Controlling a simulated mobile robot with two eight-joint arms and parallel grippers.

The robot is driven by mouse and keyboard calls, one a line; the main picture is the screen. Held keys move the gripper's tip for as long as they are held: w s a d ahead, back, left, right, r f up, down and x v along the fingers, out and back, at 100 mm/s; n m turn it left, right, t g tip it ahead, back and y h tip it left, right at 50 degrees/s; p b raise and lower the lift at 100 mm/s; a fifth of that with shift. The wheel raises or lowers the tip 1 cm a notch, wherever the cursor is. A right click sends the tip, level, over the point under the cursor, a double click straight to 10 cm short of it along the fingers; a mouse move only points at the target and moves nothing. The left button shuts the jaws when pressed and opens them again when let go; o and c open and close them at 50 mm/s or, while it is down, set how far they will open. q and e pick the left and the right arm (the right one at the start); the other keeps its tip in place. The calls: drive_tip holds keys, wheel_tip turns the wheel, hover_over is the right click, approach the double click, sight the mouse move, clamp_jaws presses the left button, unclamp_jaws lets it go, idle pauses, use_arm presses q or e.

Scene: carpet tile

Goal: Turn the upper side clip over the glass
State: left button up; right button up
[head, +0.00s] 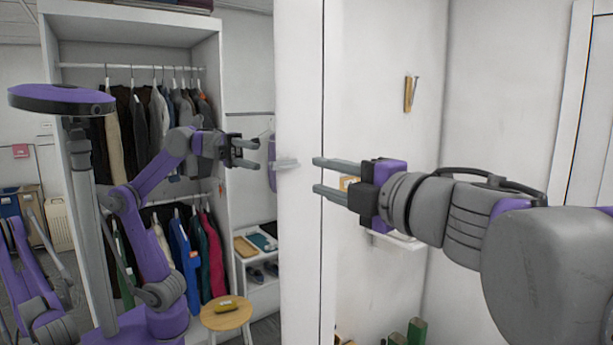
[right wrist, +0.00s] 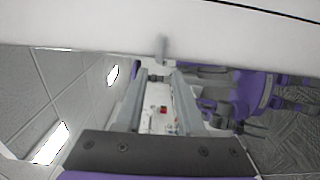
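The glass is a mirror (head: 248,85) filling the left of the head view. It meets a white panel (head: 302,80). The upper side clip (head: 288,163) is a small grey bar at that edge, lying level with its left end at the glass. I cannot tell how much of that end is its reflection. In the right wrist view the clip (right wrist: 161,48) crosses the panel's lower edge, ahead of the gap between the fingers. My right gripper (head: 318,176) is open and empty, right of the clip and apart from it. My left gripper is not directly in view.
The mirror reflects my body, a wardrobe with clothes and a round stool (head: 226,314). A wooden wall hook (head: 409,94) is on the white wall at right. A small white shelf (head: 398,240) lies below my right gripper. Green objects (head: 416,331) stand low down.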

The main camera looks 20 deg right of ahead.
drive_tip(key=shift+v, duration=1.25)
drive_tip(key=w+d+f+m+h, duration=0.2)
drive_tip(key=d+f+m+h, duration=0.25)
drive_tip(key=f+m, duration=0.2)
drive_tip(key=w+d+f+m+h, duration=0.2)
drive_tip(key=d+f+m+h, duration=0.3)
drive_tip(key=f, duration=0.3)
wheel_tip(320, 180, down, 13)
drive_tip(key=s+m+g+h, duration=0.1)
drive_tip(key=s+m+g, duration=0.15)
drive_tip(key=m, duration=0.35)
drive_tip(key=s+a+f+m+g+y, duration=0.1)
drive_tip(key=s+a+f+g, duration=0.1)
drive_tip(key=s+f, duration=0.3)
drive_tip(key=s+a+f+m+g+y, duration=0.2)
drive_tip(key=s+a+f+g, duration=0.1)
drive_tip(key=f, duration=1.1)
drive_tip(key=s+a+f+m+g+y, duration=0.1)
drive_tip(key=s+a+f+g, duration=0.2)
drive_tip(key=s+a+f, duration=0.2)
wheel_tip(320, 180, down, 4)
drive_tip(key=shift+s+f+m, duration=0.25)
drive_tip(key=shift+s+m, duration=0.1)
drive_tip(key=shift+s, duration=0.65)
